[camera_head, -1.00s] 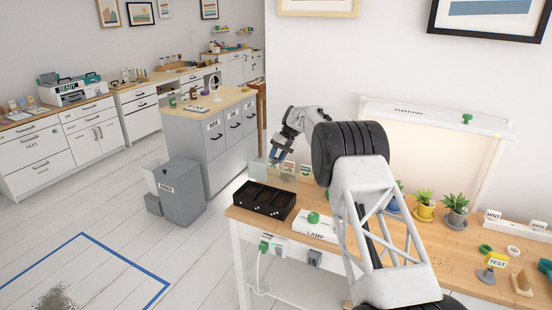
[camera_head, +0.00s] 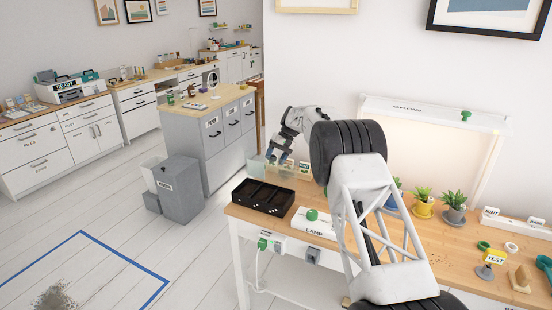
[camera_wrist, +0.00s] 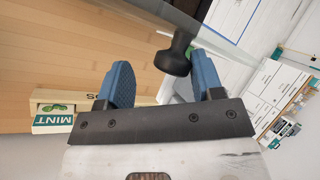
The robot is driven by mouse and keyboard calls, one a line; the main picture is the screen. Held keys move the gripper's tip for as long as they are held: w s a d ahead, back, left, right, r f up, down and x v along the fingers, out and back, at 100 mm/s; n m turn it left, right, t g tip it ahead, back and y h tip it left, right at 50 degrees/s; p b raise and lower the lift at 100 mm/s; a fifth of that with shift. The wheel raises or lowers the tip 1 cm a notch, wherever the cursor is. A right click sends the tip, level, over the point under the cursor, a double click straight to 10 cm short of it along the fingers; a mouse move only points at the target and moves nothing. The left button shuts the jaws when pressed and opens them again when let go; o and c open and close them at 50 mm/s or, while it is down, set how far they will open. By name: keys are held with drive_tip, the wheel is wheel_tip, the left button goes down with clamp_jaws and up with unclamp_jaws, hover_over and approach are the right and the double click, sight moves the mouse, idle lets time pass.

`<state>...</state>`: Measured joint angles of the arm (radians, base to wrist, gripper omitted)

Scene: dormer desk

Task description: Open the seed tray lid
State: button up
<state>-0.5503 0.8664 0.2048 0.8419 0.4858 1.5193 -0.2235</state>
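The black seed tray (camera_head: 263,197) sits at the desk's left end, its compartments showing uncovered from above. A clear pane (camera_head: 257,168), which looks like its lid, stands raised along the tray's far side. In the wrist view, a black knob (camera_wrist: 172,56) sits on a clear pane's edge. My gripper (camera_head: 279,158) is over the tray's far side. In the wrist view my gripper (camera_wrist: 160,68) has its blue fingers apart, with the knob just beyond the tips and nearer the right finger. I cannot tell whether that finger touches it.
A white lamp box (camera_head: 314,222) with a green knob stands right of the tray. Seed packets (camera_head: 303,171) stand behind it; a MINT block (camera_wrist: 52,118) shows in the wrist view. Potted plants (camera_head: 423,204) are farther right.

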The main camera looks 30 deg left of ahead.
drive_tip(key=shift+r, duration=0.1)
drive_tip(key=v, duration=0.7)
drive_tip(key=shift+r, duration=0.25)
drive_tip(key=shift+w+d, duration=0.1)
drive_tip(key=shift+w, duration=0.05)
idle(0.4)
drive_tip(key=a+m+h, duration=0.1)
drive_tip(key=m, duration=0.1)
drive_tip(key=m+h, duration=0.1)
drive_tip(key=m, duration=0.2)
drive_tip(key=a+r+m+t+h, duration=0.1)
drive_tip(key=m, duration=0.1)
drive_tip(key=shift+w+a+m, duration=0.3)
drive_tip(key=shift+m, duration=0.1)
drive_tip(key=shift+f, duration=0.1)
drive_tip(key=shift+x, duration=3.85)
